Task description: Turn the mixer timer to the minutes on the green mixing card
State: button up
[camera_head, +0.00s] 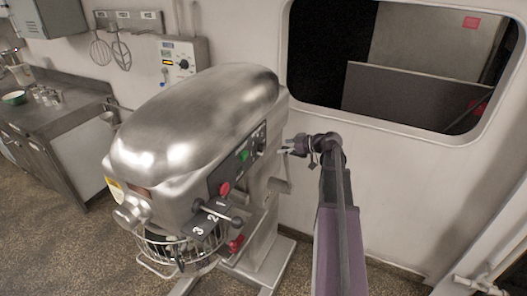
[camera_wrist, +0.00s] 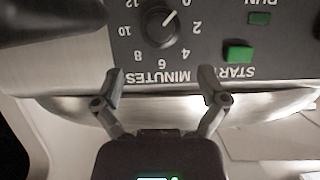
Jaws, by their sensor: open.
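The mixer (camera_head: 190,115) is a large grey metal machine with a dark control panel on its side. In the wrist view, upside down, the black timer knob (camera_wrist: 160,24) stands among numbers marked MINUTES. Its white pointer line aims up right in the picture, above the 2 and near the cropped top edge. My gripper (camera_wrist: 160,85) is open and empty, its fingertips apart from the knob and over the panel's MINUTES edge. In the head view my gripper (camera_head: 289,147) is right of the panel. I cannot make out a green mixing card for certain.
A green START button (camera_wrist: 238,51) and a RUN light (camera_wrist: 260,18) sit beside the timer. A wall control box (camera_head: 184,63) hangs behind. A steel counter (camera_head: 50,110) stands at left.

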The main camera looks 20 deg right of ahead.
aim_at(264, 148)
jog(key=b+x, duration=0.3)
jog(key=x, duration=0.7)
jog(key=shift+s, duration=0.15)
jog(key=c, duration=1.1)
